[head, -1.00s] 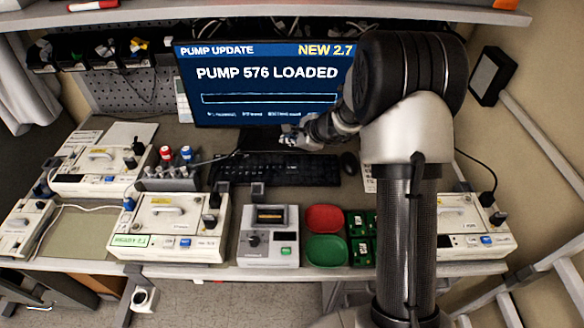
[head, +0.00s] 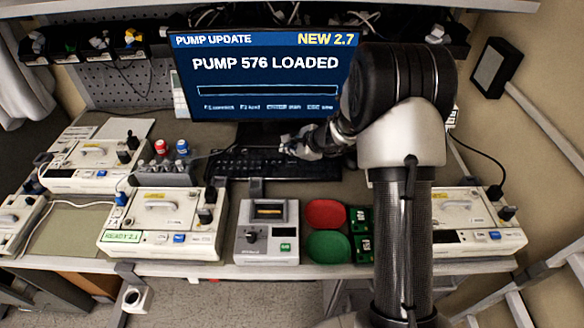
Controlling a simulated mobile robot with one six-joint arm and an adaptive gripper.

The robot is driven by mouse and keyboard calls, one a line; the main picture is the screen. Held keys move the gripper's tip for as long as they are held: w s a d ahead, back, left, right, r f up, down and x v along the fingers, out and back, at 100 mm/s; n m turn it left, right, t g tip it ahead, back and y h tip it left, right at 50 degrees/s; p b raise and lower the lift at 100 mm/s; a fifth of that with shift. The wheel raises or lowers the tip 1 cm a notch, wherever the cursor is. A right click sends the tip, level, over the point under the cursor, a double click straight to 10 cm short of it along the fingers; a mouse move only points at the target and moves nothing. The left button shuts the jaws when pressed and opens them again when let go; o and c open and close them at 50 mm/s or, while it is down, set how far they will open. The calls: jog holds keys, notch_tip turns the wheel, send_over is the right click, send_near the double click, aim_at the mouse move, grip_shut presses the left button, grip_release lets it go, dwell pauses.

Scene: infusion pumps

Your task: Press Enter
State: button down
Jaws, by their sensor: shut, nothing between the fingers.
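The black keyboard (head: 235,167) lies on the bench below the monitor. My gripper (head: 288,147) is shut and empty, and it is over the upper right part of the keyboard. My arm comes in from the right. I cannot make out the Enter key, and I cannot tell whether the fingertips touch any key. The monitor (head: 262,78) reads "PUMP UPDATE", "NEW 2.7" and "PUMP 576 LOADED" above an empty bar and a row of small key hints.
A pump (head: 163,222) with a green "READY 2.1" label stands front left, and another pump (head: 86,163) stands behind it. A grey device (head: 267,232) stands front centre beside a red pad (head: 326,213) and a green pad (head: 329,246). Another pump (head: 468,222) is at right, partly behind my arm.

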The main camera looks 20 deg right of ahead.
aim_at(283, 159)
jog(key=shift+f+b, duration=0.75)
jog(key=shift+f, duration=0.35)
jog(key=shift+f, duration=0.1)
dwell(0.5)
jog(key=shift+f+b, duration=0.3)
jog(key=shift+b, duration=0.35)
jog(key=shift+f+b, duration=0.4)
jog(key=shift+b, duration=0.1)
dwell(0.5)
jog(key=shift+r, duration=0.1)
jog(key=shift+r+p, duration=0.55)
jog(key=shift+r, duration=0.2)
jog(key=shift+r+p, duration=1.8)
jog(key=shift+r, duration=0.7)
